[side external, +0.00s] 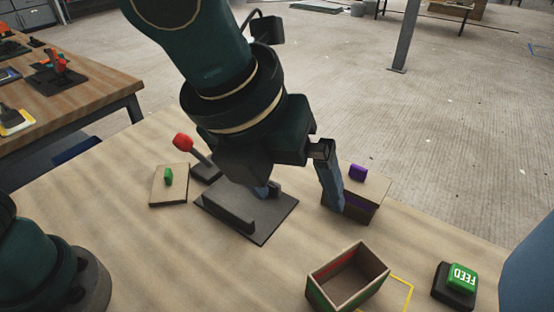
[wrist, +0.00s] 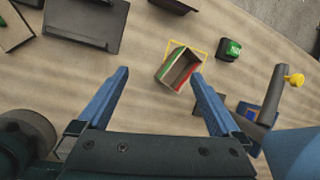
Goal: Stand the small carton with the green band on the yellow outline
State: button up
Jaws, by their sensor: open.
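A small open-topped carton (side external: 318,296) with a green band on its outer side and red on an inner wall stands on the table with its opening upward. It overlaps the yellow outline (side external: 410,284), part of which shows to its right. In the wrist view the carton (wrist: 167,72) sits turned relative to the outline (wrist: 205,41) and covers part of it. My gripper (side external: 303,200) is open and empty, above the table and left of the carton in the side view. In the wrist view, the gripper's (wrist: 160,75) blue fingers point toward the carton, which shows beyond and between the tips.
A dark plate (side external: 275,215) with a grey bar lies under my gripper. A red-knobbed lever (side external: 182,142), a board with a green block (side external: 168,177) and a FEED button (side external: 462,277) are nearby.

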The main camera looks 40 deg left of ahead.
jog(key=s+a+r+n, duration=0.2)
jog(key=a+n, duration=1.2)
jog(key=n, duration=0.2)
jog(key=s+a+f+n, duration=0.2)
jog(key=s+a+n, duration=0.1)
jog(key=n, duration=0.5)
jog(key=s+a+f+n+t+y, duration=0.1)
jog(key=s+a+n, duration=0.2)
jog(key=n, duration=0.6)
jog(key=shift+s+a+f+y, duration=0.2)
jog(key=shift+a+f+y, duration=0.15)
jog(key=shift+a, duration=0.15)
